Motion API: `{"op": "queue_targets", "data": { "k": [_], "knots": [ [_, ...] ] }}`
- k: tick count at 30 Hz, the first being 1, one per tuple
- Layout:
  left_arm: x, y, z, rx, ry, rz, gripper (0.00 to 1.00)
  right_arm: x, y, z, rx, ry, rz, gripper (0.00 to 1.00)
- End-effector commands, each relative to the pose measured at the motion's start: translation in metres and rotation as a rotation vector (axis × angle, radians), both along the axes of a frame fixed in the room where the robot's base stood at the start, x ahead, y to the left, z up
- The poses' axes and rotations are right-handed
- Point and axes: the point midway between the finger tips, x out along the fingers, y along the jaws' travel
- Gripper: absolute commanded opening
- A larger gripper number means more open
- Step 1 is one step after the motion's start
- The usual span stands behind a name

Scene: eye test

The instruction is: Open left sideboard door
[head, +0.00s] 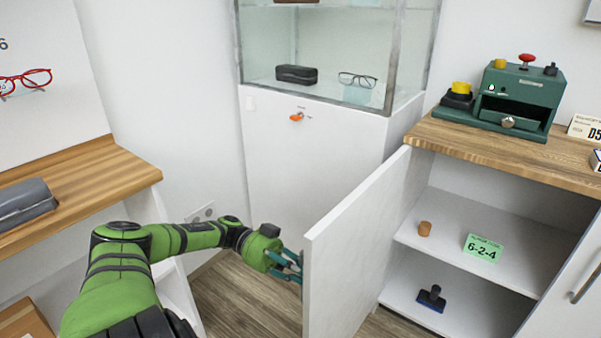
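The left sideboard door (362,240) stands wide open, swung out from the left side of the sideboard. I see its inner face; its outer face and any handle there are hidden. My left gripper (288,266) is on the outer side of the door, close to its free edge. Its fingers look spread, but the tips are partly hidden by the door edge, so I cannot tell whether they touch or hold anything. The sideboard (505,152) has a wooden top. My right gripper is not in view.
Inside the sideboard are a cork-like piece (424,228), a green card reading 6-2-4 (484,248) and a dark tool (431,298). A green machine (519,97) stands on top. A glass cabinet (310,130) is behind; a wooden shelf (90,185) is left.

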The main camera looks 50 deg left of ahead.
Motion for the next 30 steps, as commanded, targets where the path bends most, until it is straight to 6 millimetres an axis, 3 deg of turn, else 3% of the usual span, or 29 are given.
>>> {"op": "queue_targets", "data": {
  "k": [15, 16, 17, 30],
  "knots": [
    [-0.0003, -0.0003, -0.0022, 0.001, 0.005, -0.002, 0.00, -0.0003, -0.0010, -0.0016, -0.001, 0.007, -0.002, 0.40],
    [-0.0003, -0.0003, -0.0021, 0.001, 0.005, -0.002, 0.30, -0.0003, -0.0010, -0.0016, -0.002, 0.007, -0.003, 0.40],
    [-0.0003, -0.0003, -0.0020, 0.001, 0.004, -0.002, 0.42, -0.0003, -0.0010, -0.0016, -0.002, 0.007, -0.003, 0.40],
    [-0.0007, 0.0060, -0.0006, 0.000, 0.000, 0.001, 0.44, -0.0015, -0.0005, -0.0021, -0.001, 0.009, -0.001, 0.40]
  ]
}}
